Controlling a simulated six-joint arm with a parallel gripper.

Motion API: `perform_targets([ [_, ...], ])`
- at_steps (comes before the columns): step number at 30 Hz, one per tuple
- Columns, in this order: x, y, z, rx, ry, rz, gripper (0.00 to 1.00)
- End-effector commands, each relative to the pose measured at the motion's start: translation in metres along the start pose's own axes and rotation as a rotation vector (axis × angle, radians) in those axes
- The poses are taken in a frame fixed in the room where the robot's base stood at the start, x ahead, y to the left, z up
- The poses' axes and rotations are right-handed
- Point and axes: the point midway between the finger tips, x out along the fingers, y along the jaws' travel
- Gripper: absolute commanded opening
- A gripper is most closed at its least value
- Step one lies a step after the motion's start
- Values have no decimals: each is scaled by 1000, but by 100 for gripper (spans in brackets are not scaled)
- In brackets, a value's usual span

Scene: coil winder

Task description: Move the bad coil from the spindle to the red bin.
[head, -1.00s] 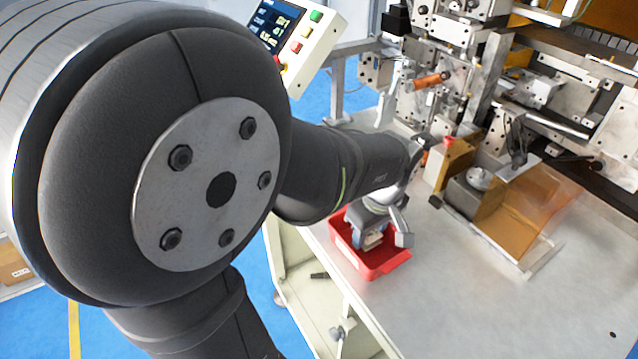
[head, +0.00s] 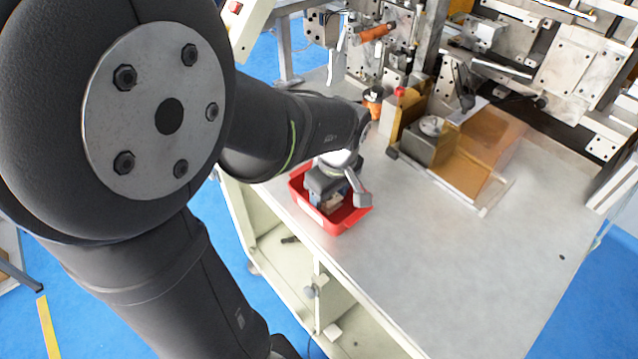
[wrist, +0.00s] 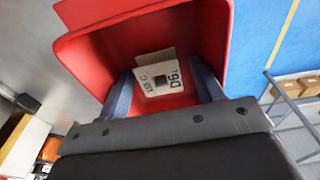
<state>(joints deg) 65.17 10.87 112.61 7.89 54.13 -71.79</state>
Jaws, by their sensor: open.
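The red bin (head: 352,217) stands at the table's near left edge. My gripper (head: 331,203) points down into it, and the bin wall partly hides the fingers. In the wrist view, my gripper (wrist: 162,78) is open, with one dark finger on each side of a pale block (wrist: 159,76) printed with dark lettering. The block, seemingly the coil, is inside the red bin (wrist: 90,50); I cannot tell whether it touches the fingers or the floor. A grey fixture with a round metal top (head: 431,126) stands right of the bin; no coil is plain on it.
An amber clear guard (head: 485,140) stands beside the fixture. The winding machine (head: 490,40) fills the back of the table. An orange cylinder (head: 370,34) sits on it. The table (head: 440,260) is clear at the front and right.

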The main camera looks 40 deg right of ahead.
Motion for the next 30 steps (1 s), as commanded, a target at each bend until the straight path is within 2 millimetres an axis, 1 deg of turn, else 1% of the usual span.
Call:
perform_targets([
  [2,-7,1,0,0,1,3,61],
  [5,-22,1,-1,0,2,6,61],
  [12,-75,1,0,0,2,6,61],
  [15,-94,1,0,0,2,5,61],
  [18,-108,1,0,0,1,4,61],
  [21,-117,0,0,0,1,2,61],
  [24,-121,0,0,0,0,2,61],
  [30,-122,0,0,0,0,1,61],
])
